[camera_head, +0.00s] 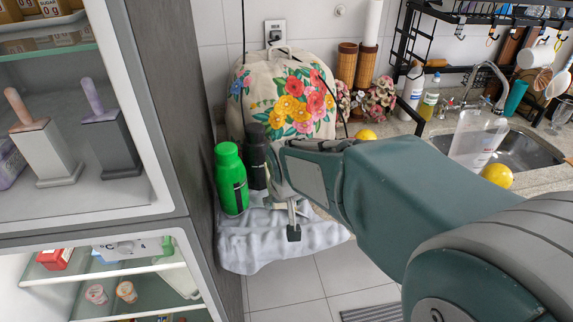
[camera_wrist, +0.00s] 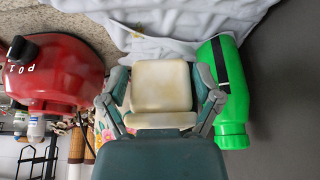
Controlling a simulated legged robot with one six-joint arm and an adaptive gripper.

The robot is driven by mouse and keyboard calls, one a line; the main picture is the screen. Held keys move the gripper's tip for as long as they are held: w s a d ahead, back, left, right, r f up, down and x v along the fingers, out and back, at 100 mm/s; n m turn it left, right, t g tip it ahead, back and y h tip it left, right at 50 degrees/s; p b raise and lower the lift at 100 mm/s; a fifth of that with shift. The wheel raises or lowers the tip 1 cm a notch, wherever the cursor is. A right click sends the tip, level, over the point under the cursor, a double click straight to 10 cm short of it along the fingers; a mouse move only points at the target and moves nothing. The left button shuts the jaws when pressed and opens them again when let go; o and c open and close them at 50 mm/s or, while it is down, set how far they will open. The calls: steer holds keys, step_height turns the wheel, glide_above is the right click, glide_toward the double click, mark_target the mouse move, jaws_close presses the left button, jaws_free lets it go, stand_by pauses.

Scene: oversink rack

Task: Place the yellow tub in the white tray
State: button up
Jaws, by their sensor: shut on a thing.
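My gripper (camera_wrist: 162,92) is shut on a pale cream, yellowish tub (camera_wrist: 162,82), with one finger on each side of it in the wrist view. In the head view my gripper (camera_head: 286,205) hangs over the white cloth at the counter's front edge, right of the green bottle. The tub cannot be made out there, hidden by my gripper and arm. I cannot pick out the white tray in either view.
A green bottle (camera_head: 231,180) and a black bottle (camera_head: 255,157) stand close left of my gripper. The white cloth (camera_head: 240,246) drapes over the edge. A flowered cover (camera_head: 287,98) stands behind. The sink (camera_head: 528,150) is right.

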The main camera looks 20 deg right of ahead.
steer(key=w+d+f, duration=0.1)
steer(key=w, duration=0.1)
steer(key=w+d+f, duration=0.2)
steer(key=w, duration=0.1)
steer(key=shift+w+d, duration=0.2)
steer(key=shift+w, duration=0.1)
steer(key=w+d+f, duration=0.1)
steer(key=f, duration=0.1)
steer(key=w+d+f, duration=0.2)
steer(key=w+f, duration=0.1)
steer(key=shift+f, duration=2)
steer(key=shift+f, duration=0.1)
steer(key=o, duration=1.1)
